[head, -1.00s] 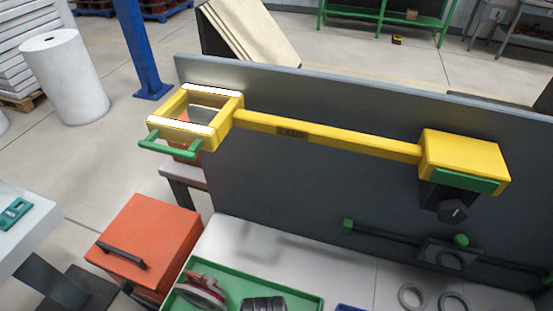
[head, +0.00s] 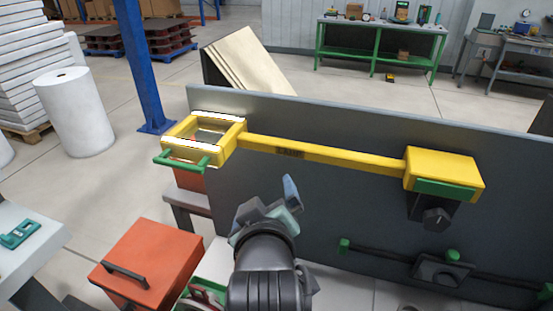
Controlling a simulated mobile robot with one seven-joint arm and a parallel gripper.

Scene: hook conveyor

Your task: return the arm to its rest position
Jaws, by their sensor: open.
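My gripper (head: 268,203) shows in the head view at the end of my dark arm, which rises from the bottom centre. Its jaws are apart and nothing shows between them. It stands in front of the grey panel (head: 330,215), below the yellow bar (head: 320,152) and apart from it in the picture. My arm hides part of the white work surface and most of the green tray's area.
A yellow frame with a green handle (head: 187,160) sits at the bar's left end, a yellow box (head: 443,170) at its right end. Below are a black knob (head: 436,218) and a dark rail. An orange box (head: 150,265) stands at lower left. Open floor lies beyond the panel.

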